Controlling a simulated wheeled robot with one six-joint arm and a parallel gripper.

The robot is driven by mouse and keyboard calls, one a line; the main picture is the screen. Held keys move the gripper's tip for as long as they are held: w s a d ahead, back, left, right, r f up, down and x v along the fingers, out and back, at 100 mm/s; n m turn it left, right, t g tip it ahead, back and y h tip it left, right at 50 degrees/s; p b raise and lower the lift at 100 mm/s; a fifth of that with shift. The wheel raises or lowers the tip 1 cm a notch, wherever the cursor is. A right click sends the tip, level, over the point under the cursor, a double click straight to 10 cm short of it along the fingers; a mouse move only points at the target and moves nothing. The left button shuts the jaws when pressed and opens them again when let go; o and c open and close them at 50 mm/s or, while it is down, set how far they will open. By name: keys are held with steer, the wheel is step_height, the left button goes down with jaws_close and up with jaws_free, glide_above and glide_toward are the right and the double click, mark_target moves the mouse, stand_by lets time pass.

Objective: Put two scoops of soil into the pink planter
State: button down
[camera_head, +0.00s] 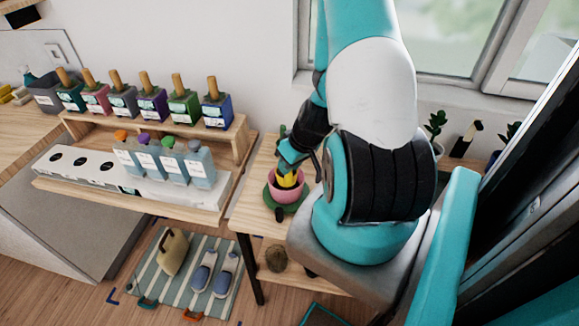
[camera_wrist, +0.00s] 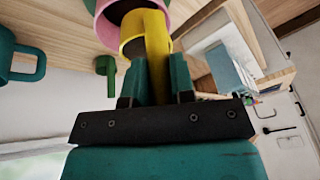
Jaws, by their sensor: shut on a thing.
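The pink planter (camera_head: 286,194) stands on a green saucer (camera_head: 291,207) on the small wooden table. My gripper (camera_head: 293,163) is shut on a yellow scoop (camera_head: 286,181), whose end is over or inside the planter's mouth. In the wrist view, the scoop (camera_wrist: 158,55) runs from between my fingers (camera_wrist: 155,88) to a rounded yellow end overlapping the pink planter (camera_wrist: 103,27). The planter's inside looks dark, but I cannot tell how much soil it holds. The scoop's contents are not clear. No separate soil container can be made out.
A wooden rack (camera_head: 213,143) with several wooden-handled pots and bottles stands to the left. A brown round object (camera_head: 276,259) is on the table's lower shelf. A striped mat (camera_head: 187,270) with shoes lies on the floor. Potted plants (camera_head: 436,130) stand near the window. A teal mug (camera_wrist: 22,62) shows in the wrist view.

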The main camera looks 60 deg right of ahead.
steer(key=b, duration=0.2)
steer(key=shift+s+b, duration=0.1)
steer(key=shift+b, duration=0.2)
steer(key=shift+r+g+y+p, duration=0.3)
steer(key=shift+p, duration=0.1)
steer(key=shift+w+d+r+g+p, duration=0.15)
steer(key=shift+w+d+g+p, duration=0.05)
steer(key=shift+g+p, duration=0.1)
steer(key=shift+w+d+y+p, duration=0.1)
steer(key=shift+y+p, duration=0.25)
steer(key=shift+y, duration=0.05)
steer(key=shift+w+d+r+g+y+p, duration=0.2)
steer(key=shift+g+y+p, duration=0.25)
steer(key=shift+p, duration=0.4)
